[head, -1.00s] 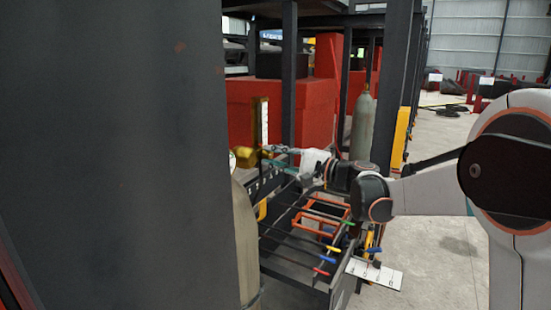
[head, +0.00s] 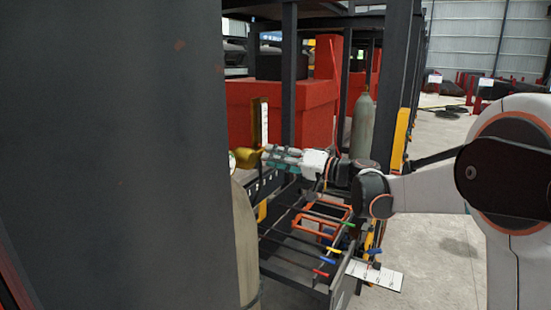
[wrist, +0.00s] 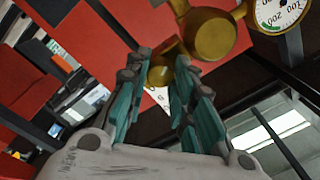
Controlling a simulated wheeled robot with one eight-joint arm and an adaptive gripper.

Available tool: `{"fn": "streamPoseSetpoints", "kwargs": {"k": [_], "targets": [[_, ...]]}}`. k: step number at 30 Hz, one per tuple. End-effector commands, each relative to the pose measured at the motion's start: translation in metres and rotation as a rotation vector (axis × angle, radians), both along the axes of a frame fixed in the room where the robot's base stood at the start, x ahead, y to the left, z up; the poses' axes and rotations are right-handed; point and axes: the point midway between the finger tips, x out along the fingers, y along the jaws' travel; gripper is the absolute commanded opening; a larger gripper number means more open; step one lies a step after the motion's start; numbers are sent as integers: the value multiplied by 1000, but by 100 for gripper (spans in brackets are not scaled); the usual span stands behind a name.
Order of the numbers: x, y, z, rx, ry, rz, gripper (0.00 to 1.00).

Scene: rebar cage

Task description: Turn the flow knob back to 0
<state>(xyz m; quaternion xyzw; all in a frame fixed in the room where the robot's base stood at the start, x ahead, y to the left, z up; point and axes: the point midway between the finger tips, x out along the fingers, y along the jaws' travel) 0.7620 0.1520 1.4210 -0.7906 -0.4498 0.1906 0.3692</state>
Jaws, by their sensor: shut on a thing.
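The brass regulator (head: 244,158) stands at the left of the head view, beside the dark panel, with an upright clear flow tube (head: 261,122) in a gold frame above it. In the wrist view the brass body (wrist: 213,36) is at the top, and the brass flow knob (wrist: 161,72) is between my fingertips. My gripper (head: 267,153) reaches it from the right, and its two teal-padded fingers (wrist: 162,60) are shut on the knob. The knob's pointer and scale cannot be read; the fingers partly hide the knob.
A pressure gauge (wrist: 280,12) is beside the brass body. A grey cylinder (head: 245,245) stands below the regulator. A large dark panel (head: 110,150) fills the left. A rack (head: 290,262) with coloured handles is below my arm, and a white card (head: 374,275) is at its front.

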Motion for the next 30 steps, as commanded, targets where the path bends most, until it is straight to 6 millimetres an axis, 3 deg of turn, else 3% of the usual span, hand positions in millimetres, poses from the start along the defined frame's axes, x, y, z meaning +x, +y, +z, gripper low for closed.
{"fn": "streamPoseSetpoints", "kwargs": {"k": [12, 30], "targets": [[-1, 0, -3, -135, -194, 2, 0], [-1, 0, -4, -163, -236, 3, 0]]}}
